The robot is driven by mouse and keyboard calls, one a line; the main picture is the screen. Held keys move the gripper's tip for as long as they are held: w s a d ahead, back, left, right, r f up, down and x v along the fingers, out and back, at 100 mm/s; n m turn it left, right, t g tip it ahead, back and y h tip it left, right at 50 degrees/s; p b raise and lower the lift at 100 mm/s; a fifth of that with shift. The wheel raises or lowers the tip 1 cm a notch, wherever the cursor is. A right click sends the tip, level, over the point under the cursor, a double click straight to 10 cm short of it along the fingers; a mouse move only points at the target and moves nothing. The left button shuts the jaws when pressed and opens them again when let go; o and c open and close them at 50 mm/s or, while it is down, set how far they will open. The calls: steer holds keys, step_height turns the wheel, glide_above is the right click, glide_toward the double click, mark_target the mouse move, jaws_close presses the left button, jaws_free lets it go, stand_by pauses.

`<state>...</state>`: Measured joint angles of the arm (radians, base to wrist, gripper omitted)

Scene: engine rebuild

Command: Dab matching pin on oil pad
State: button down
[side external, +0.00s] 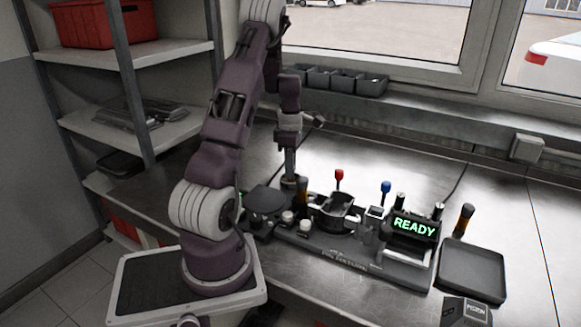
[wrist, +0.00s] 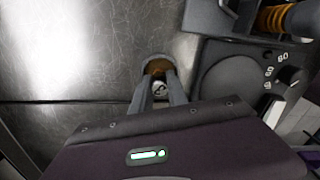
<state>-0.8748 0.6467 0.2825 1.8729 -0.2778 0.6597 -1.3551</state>
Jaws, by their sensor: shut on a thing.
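My gripper (side external: 289,176) points straight down at the back left of the dark pin fixture (side external: 345,256). In the wrist view its two fingers (wrist: 160,92) are shut on a small silver pin (wrist: 159,90), seen end-on. Right at the fingertips is a small round grey cup with an amber-brown inside (wrist: 157,68), which looks like the oil pad. The pin overlaps this cup in the picture; I cannot tell whether they touch. In the side view the pin is too small to make out.
The fixture carries a red-topped lever (side external: 339,175), a blue-topped lever (side external: 386,188) and a green READY display (side external: 414,226). An orange-banded handle (side external: 301,186) stands close beside my gripper. A black tray (side external: 472,272) lies at right.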

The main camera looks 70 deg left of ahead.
steer(key=shift+r, duration=3.55)
steer(key=shift+r, duration=0.3)
step_height(320, 180, up, 8)
steer(key=w+d+m, duration=0.8)
steer(key=d+m, duration=0.2)
steer(key=m, duration=0.1)
steer(key=w+d+m, duration=0.3)
steer(key=d+m, duration=0.7)
steer(key=d, duration=0.1)
steer(key=w+d+m, duration=0.2)
steer(key=d+m, duration=0.7)
steer(key=d, duration=0.2)
steer(key=shift+m, duration=0.4)
steer(key=shift+w+d+f, duration=0.1)
steer(key=shift+d+f, duration=0.1)
steer(key=shift+f, duration=1.1)
steer(key=shift+d+f, duration=0.2)
steer(key=shift+f, duration=1.05)
